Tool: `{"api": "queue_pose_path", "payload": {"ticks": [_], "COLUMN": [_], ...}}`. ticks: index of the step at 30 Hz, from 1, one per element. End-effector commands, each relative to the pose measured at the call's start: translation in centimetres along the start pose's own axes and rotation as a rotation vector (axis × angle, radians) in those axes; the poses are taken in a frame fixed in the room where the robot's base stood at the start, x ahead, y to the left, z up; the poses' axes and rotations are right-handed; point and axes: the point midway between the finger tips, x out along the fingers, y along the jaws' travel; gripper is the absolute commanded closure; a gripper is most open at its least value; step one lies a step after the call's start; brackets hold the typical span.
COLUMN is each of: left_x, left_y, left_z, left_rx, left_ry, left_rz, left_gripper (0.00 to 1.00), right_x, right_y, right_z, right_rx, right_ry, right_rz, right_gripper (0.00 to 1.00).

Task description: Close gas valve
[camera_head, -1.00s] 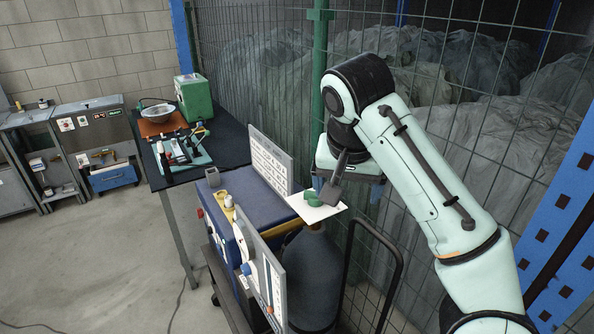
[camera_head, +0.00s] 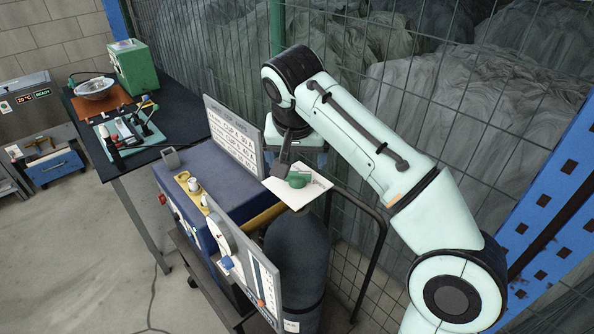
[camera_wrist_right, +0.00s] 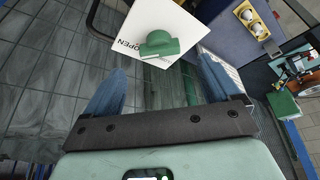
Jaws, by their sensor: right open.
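The gas valve (camera_head: 299,180) is a green knob above a white card, on top of a dark gas cylinder (camera_head: 297,255). In the right wrist view the green knob (camera_wrist_right: 160,44) lies ahead of the fingers, on the white card with the word OPEN. My right gripper (camera_head: 286,165) is beside the knob, at its upper left in the head view. In the right wrist view its two blue fingers (camera_wrist_right: 160,75) are spread wide with nothing between them, and the knob is just beyond the tips. My left gripper is out of view.
A blue welding machine (camera_head: 215,180) on a cart stands left of the cylinder, with a printed panel (camera_head: 233,135) rising close to the gripper. A wire fence (camera_head: 400,100) is behind. A black rail (camera_head: 375,265) stands right of the cylinder.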

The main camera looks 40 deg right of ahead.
Motion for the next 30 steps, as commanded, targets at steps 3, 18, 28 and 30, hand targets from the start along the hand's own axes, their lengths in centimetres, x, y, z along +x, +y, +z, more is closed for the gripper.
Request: {"api": "queue_pose_path", "payload": {"ticks": [3, 18, 28, 30], "left_x": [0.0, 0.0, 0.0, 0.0], "left_y": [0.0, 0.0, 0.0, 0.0], "left_z": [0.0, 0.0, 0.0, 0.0], "left_rx": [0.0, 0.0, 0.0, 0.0], "left_ry": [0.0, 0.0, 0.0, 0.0], "left_rz": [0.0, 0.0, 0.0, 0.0], "left_gripper": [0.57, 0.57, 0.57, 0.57], "right_x": [2.6, 6.5, 6.5, 6.5], "right_y": [0.2, 0.0, 0.0, 0.0], "right_z": [0.0, 0.0, 0.0, 0.0], "right_rx": [0.002, 0.0, 0.0, 0.0], "right_ry": [-0.003, 0.0, 0.0, 0.0], "right_rz": [0.007, -0.001, -0.001, -0.001], "right_gripper": [0.11, 0.11, 0.67, 0.67]}}
